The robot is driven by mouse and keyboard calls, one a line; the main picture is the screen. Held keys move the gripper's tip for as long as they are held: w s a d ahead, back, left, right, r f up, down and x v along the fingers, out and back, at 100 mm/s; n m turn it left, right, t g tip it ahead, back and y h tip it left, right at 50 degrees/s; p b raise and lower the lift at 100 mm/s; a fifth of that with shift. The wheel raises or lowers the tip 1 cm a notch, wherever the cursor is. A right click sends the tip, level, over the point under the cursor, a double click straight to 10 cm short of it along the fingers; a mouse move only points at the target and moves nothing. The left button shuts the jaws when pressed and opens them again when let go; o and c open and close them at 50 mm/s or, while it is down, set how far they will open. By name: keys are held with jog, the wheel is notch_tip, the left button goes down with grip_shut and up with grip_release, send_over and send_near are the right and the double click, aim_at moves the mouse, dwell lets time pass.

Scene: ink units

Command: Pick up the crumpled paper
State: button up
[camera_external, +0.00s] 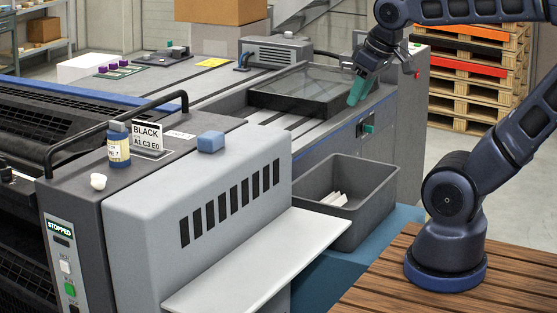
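A small white rounded lump (98,181) rests on the dark top of the machine's front left end; it may be the crumpled paper, but it is too small to be sure. My gripper (358,90) hangs at the upper right over the machine's right edge, teal fingertips pointing down, far from the white lump. The fingers overlap in this view, so their gap is hidden. I see nothing held.
A blue-labelled bottle (118,146), a "BLACK" card (147,138) and a blue block (210,142) stand near the lump. A black handle bar (120,123) arches behind them. A glass-topped frame (305,88) lies below and left of my gripper. A pale shelf (255,265) juts out in front.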

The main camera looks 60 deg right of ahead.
dwell(0.4)
jog(key=o, duration=0.5)
jog(key=shift+w, duration=0.1)
